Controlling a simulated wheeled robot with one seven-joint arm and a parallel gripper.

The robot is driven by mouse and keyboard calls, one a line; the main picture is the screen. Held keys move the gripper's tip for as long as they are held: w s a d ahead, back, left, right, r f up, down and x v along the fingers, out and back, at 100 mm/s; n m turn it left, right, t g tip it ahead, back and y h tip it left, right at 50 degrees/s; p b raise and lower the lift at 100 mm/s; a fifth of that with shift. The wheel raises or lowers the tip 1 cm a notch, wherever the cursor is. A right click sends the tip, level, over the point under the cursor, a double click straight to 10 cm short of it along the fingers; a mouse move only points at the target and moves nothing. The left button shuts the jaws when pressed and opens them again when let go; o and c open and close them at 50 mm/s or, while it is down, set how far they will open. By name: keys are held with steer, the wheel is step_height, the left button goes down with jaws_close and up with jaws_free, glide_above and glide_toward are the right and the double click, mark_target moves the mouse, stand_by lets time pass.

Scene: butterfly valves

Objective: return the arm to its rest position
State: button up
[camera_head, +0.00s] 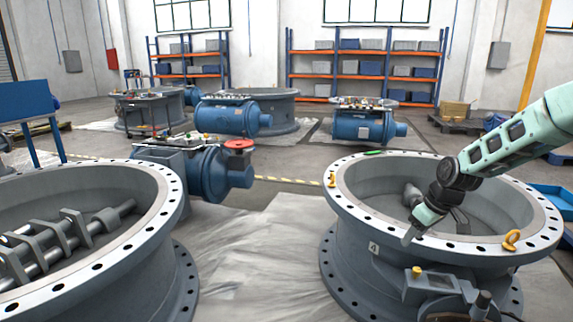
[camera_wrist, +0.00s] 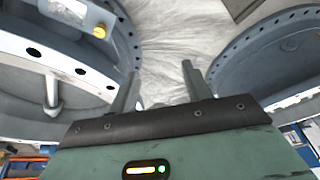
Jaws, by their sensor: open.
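My arm reaches in from the right in the head view, over the large grey flanged valve body (camera_head: 345,215) on the right. My gripper (camera_head: 408,238) hangs by the near rim of that valve, pointing down and to the left. In the wrist view my gripper (camera_wrist: 158,85) shows two fingers spread apart with nothing between them, so it is open and empty. Beyond the fingers lies pale floor sheeting (camera_wrist: 180,40). I cannot tell whether the gripper touches the rim.
A second grey valve body (camera_head: 165,190) stands at the left. A blue actuator with a red cap (camera_head: 239,145) lies behind it. Yellow eyebolts (camera_head: 511,240) stand up from the right rim. Sheeted floor (camera_head: 260,250) between the valves is clear. Orange shelving (camera_head: 365,65) stands far back.

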steer(key=s+a+r+n+g, duration=0.1)
steer(key=s+a+r, duration=0.3)
steer(key=s+a, duration=0.45)
steer(key=s+a+r+g, duration=0.1)
steer(key=s+a+r, duration=0.2)
steer(key=s+a, duration=0.6)
steer(key=s+a+r+g+h, duration=0.1)
steer(key=s+a, duration=0.1)
steer(key=s, duration=0.9)
steer(key=s+a+r+h, duration=0.1)
steer(key=s+a+r, duration=0.1)
steer(key=s, duration=0.9)
step_height(320, 180, up, 20)
steer(key=p, duration=2)
steer(key=shift+s+p, duration=0.25)
steer(key=shift+p, duration=0.1)
